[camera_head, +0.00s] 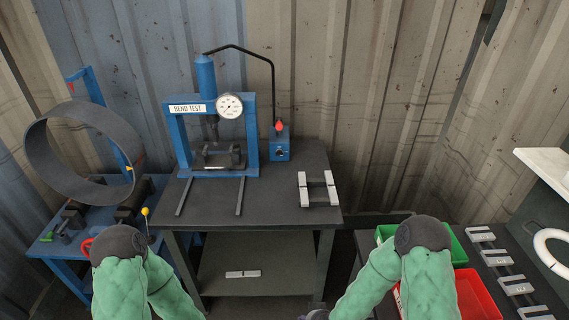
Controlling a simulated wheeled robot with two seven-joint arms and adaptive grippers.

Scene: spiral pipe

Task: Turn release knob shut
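A blue bend-test press (211,120) with a round gauge (230,106) stands on a dark table. A black hose runs from the press top to a small blue pump box (280,150) at its right. A red part (279,127) sits on top of this box. A small dark round shape on the box's front may be the release knob (282,152); its setting is too small to tell. My green-sleeved arms are low in the picture, both away from the box. No fingers of either gripper show; only a dark bit shows at the bottom edge by my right arm.
A large dark pipe ring (60,188) stands on a blue stand at left. Green (457,252) and red (478,297) bins are at lower right.

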